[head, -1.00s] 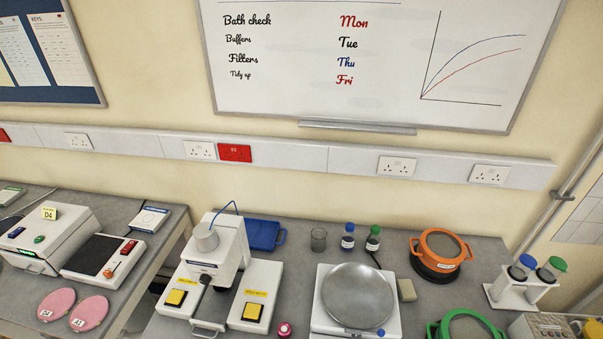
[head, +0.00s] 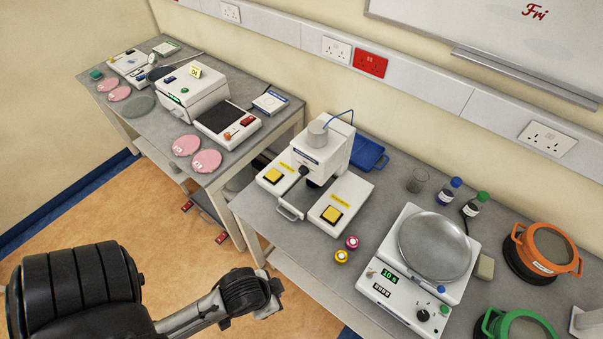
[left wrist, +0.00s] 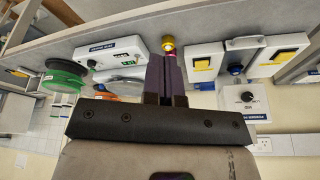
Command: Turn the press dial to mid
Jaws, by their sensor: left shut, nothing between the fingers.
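The white press (head: 325,152) stands on the right-hand bench in the head view, with a yellow button on each side of its base. Its black dial (head: 303,171) is on the front of the press head. In the left wrist view the dial (left wrist: 247,97) shows on a white panel at the right; its setting is too small to read. My left gripper (left wrist: 165,58) is shut and empty in the left wrist view, its fingers to the left of the dial and apart from it. In the head view only my left arm shows, low in front of the benches. My right gripper is not in view.
A blue tray (head: 369,155) lies behind the press. Bare floor shows between the benches.

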